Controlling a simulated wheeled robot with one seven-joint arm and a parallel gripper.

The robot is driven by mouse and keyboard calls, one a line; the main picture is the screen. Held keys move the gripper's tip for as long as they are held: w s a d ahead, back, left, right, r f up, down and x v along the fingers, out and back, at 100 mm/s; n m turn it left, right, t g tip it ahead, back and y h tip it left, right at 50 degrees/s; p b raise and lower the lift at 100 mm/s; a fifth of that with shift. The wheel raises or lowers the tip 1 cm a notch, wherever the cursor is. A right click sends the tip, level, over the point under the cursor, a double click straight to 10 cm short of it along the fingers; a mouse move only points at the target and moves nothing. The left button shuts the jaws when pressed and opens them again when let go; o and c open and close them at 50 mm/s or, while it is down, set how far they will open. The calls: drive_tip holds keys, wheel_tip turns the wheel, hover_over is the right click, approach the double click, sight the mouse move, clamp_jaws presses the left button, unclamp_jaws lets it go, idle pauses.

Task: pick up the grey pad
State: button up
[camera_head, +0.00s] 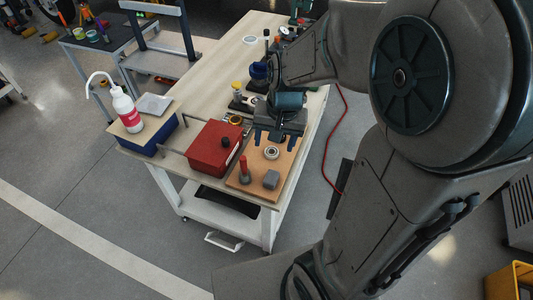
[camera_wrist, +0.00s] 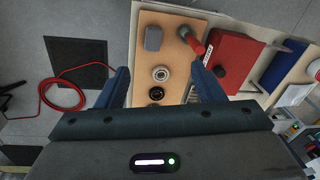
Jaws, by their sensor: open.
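The grey pad (camera_head: 271,179), a small rounded block, lies at the near right corner of a wooden board (camera_head: 250,186) on the workbench. It also shows near the top of the wrist view (camera_wrist: 153,38), beyond my fingertips. My gripper (camera_head: 275,139) is above the far part of the board, apart from the pad. In the wrist view my gripper (camera_wrist: 160,70) is open, its two blue fingers spread with nothing held between them. A metal ring bearing (camera_wrist: 161,73) and a dark ring (camera_wrist: 156,93) lie on the board below this gap.
A red box (camera_head: 213,148) sits beside the board. A blue box (camera_head: 149,136) carries a white bottle (camera_head: 126,109) and a pale flat item (camera_head: 154,104). A red hose (camera_head: 330,150) lies on the floor.

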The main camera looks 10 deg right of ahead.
drive_tip(key=w+f+m+g+h, duration=0.1)
drive_tip(key=w+f+m, duration=0.3)
drive_tip(key=f, duration=0.5)
drive_tip(key=n+b, duration=0.1)
drive_tip(key=b, duration=0.1)
hover_over(272, 177)
drive_tip(key=f, duration=0.8)
drive_tip(key=shift+w, duration=0.2)
drive_tip(key=shift+s+f, duration=0.15)
drive_tip(key=shift+f, duration=2.65)
drive_tip(key=c, duration=1.1)
